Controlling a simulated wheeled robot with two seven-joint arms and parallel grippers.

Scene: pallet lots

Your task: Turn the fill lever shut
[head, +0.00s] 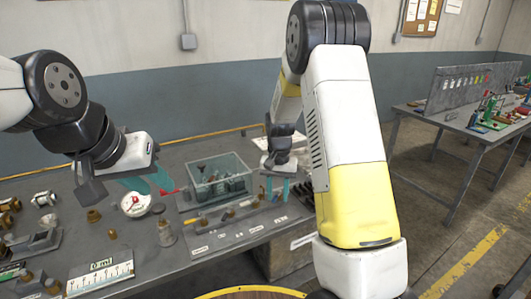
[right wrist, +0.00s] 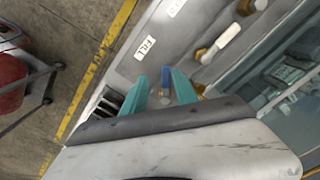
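In the right wrist view a small blue lever (right wrist: 166,77) stands on a grey panel, beside a label that appears to read FILL (right wrist: 146,48). My right gripper (right wrist: 160,82) has its two teal fingers apart, with the blue lever between their tips, nearer the right-hand finger. Whether a finger touches it I cannot tell. In the head view my right gripper (head: 277,188) is at the right end of the labelled panel (head: 232,232); the lever is too small to make out there. My left gripper (head: 150,184) hangs over the bench with fingers apart, near a round white gauge (head: 135,205).
A clear bin (head: 219,192) with dark bottles stands behind the panel. Other handles (right wrist: 220,42) stick up along the panel. Brass fittings (head: 93,215) and a ruler-like scale (head: 100,277) lie at the left. Open floor lies right of the bench.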

